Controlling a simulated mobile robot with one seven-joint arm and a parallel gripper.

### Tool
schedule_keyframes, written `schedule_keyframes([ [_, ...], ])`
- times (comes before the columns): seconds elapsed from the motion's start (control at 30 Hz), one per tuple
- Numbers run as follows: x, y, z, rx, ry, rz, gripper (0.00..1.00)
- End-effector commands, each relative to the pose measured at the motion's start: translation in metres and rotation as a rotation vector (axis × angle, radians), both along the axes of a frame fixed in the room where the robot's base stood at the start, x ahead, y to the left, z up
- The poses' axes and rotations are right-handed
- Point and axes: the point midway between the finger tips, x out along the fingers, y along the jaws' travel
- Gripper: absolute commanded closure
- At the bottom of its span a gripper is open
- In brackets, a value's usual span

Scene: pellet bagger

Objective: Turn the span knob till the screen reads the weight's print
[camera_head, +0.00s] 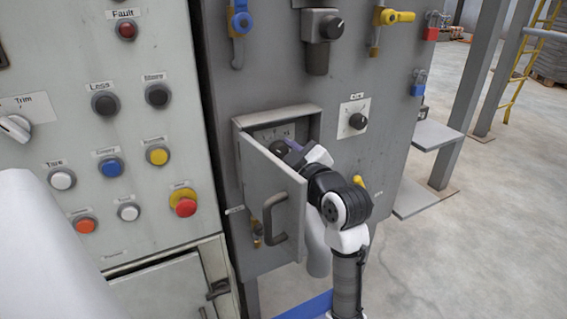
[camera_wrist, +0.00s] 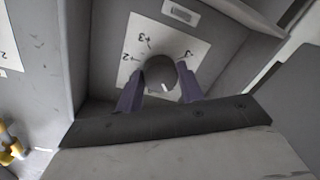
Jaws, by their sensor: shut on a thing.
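The dark round knob (camera_wrist: 160,72) sits on a white plate with printed marks, inside a small recessed box. My gripper (camera_wrist: 158,88) is shut on this knob, one purple finger on each side. A pale pointer mark shows on the knob's lower edge. In the head view my gripper (camera_head: 292,147) reaches into the open box, and the knob is mostly hidden. A small light panel (camera_wrist: 180,12) sits above the plate; I cannot tell whether it is the screen, and I read no figures on it. I cannot make out a weight.
The box's grey door (camera_head: 270,205) stands open, left of my arm, with a dark handle. Another black knob (camera_head: 357,121) on a white plate is right of the box. A button panel (camera_head: 110,130) is at left. Open floor (camera_head: 470,230) lies at right.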

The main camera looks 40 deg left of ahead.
Motion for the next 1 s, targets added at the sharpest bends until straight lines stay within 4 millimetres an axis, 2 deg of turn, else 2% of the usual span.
schedule_keyframes([
  [0.4, -0.0009, 0.0002, -0.0018, -0.071, -0.163, 0.002, 0.85],
  [0.93, -0.0013, 0.0005, -0.0012, -0.079, -0.180, 0.003, 0.85],
  [0.97, -0.0013, 0.0005, -0.0012, -0.079, -0.180, 0.003, 0.60],
  [1.0, -0.0012, 0.0005, -0.0012, -0.079, -0.180, 0.003, 0.55],
])
